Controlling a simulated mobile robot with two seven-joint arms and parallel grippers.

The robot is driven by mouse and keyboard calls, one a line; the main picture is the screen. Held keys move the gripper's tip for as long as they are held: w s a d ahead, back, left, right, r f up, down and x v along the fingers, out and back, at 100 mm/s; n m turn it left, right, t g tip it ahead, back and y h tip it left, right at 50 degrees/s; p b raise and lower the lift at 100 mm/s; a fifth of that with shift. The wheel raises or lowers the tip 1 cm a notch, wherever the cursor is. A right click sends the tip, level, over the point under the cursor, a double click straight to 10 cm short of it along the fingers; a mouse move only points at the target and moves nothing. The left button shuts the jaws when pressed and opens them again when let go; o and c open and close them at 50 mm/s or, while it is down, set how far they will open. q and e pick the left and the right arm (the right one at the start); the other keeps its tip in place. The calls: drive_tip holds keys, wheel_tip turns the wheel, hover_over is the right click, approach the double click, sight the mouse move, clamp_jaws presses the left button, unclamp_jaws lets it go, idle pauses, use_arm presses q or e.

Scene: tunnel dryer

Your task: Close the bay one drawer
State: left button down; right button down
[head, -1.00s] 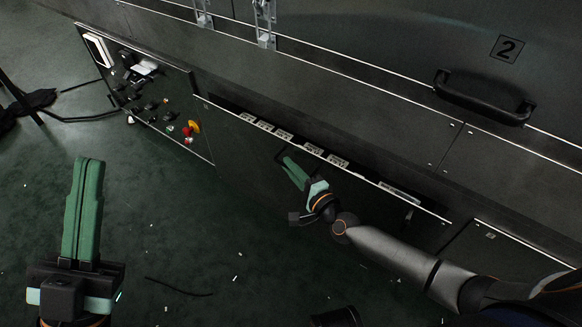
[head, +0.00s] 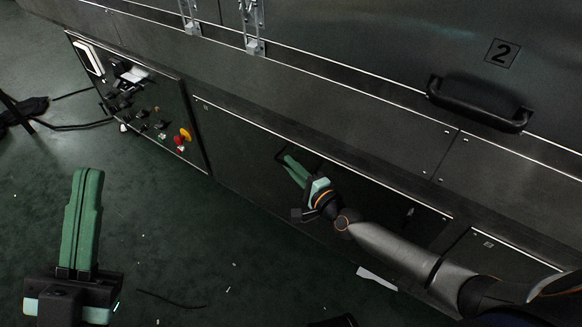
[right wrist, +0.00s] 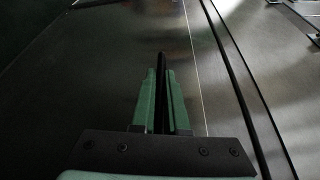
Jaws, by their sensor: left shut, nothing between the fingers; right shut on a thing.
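The bay one drawer (head: 245,160) is the long dark front panel low on the machine, right of the control panel. Its top edge lies close against the machine body, and no opening or contents show above it. My right gripper (head: 291,166) is at the drawer's dark handle (head: 281,155), with its green fingers shut on it. In the right wrist view the fingers (right wrist: 161,100) close on a thin dark bar of the handle (right wrist: 162,62). My left gripper (head: 88,172) is shut and empty, pointing up above the floor at left, apart from the machine.
A control panel (head: 140,100) with knobs and a red and yellow button stands left of the drawer. A door with a black handle (head: 480,104) and the number 2 is at upper right. A white sheet (head: 377,278) lies low beside my right arm. Green floor at left is mostly clear.

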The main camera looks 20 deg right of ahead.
drive_tip(key=c, duration=1.1)
unclamp_jaws()
drive_tip(key=shift+w+d, duration=0.15)
drive_tip(key=shift+d, duration=0.15)
drive_tip(key=shift+c, duration=0.2)
drive_tip(key=shift+o, duration=1.1)
drive_tip(key=shift+a, duration=0.1)
drive_tip(key=p+v, duration=0.3)
drive_tip(key=v, duration=0.9)
drive_tip(key=shift+s, duration=0.35)
